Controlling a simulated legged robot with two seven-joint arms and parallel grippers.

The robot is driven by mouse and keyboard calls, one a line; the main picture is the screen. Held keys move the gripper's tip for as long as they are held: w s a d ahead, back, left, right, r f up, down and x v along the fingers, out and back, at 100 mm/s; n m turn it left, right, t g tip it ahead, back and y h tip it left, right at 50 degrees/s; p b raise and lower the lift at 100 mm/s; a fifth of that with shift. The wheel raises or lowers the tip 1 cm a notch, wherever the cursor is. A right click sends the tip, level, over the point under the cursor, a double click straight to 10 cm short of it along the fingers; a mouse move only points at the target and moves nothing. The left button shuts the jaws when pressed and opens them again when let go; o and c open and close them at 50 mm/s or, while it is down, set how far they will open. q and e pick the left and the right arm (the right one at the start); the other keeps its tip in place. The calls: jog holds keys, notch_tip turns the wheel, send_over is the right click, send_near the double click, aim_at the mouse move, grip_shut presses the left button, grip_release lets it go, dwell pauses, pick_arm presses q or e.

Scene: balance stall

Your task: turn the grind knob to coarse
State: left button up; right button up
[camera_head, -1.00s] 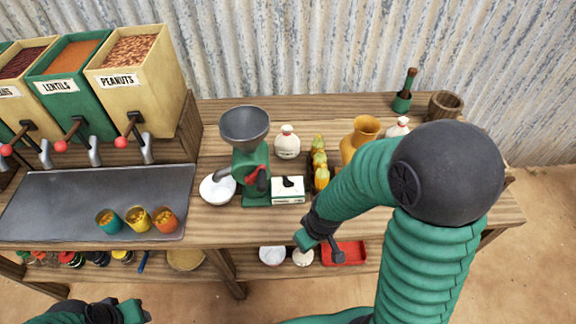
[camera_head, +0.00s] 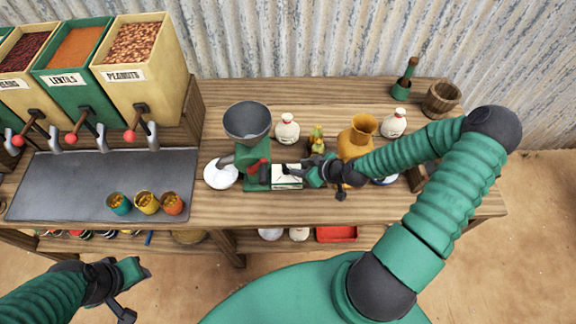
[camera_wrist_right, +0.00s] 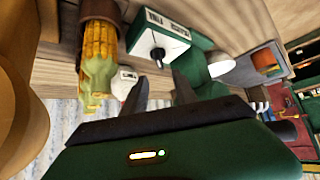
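The green grinder (camera_head: 256,175) with its dark grey hopper (camera_head: 247,121) stands on the wooden bench. Beside its base is a white box (camera_head: 287,184); the right wrist view shows the box (camera_wrist_right: 146,37) with the grind knob (camera_wrist_right: 158,54), small and black, on its face. Lettering including FINE is on the box; which mark the knob points to is unclear. My right gripper (camera_head: 301,171) is at the box's right side. In the wrist view its fingers (camera_wrist_right: 160,93) are apart and empty, with the knob just beyond them. My left gripper (camera_head: 138,272) hangs before the bench, its fingers unclear.
A white bowl (camera_head: 220,175) stands left of the grinder. Corn (camera_head: 317,140), an ochre vase (camera_head: 358,138) and white bottles (camera_head: 287,131) stand close behind and right. Three cups (camera_head: 146,202) sit on the grey tray (camera_head: 60,190). The front bench strip is clear.

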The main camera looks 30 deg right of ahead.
aim_at(288, 167)
jog(key=x, duration=0.6)
jog(key=shift+w+d+f+p, duration=0.15)
jog(key=shift+w+f+p, duration=0.1)
jog(key=shift+f+p, duration=0.15)
jog(key=shift+w+a+f, duration=0.35)
jog(key=shift+w+a, duration=0.1)
jog(key=shift+s+d, duration=0.1)
jog(key=shift+d, duration=0.15)
grip_shut()
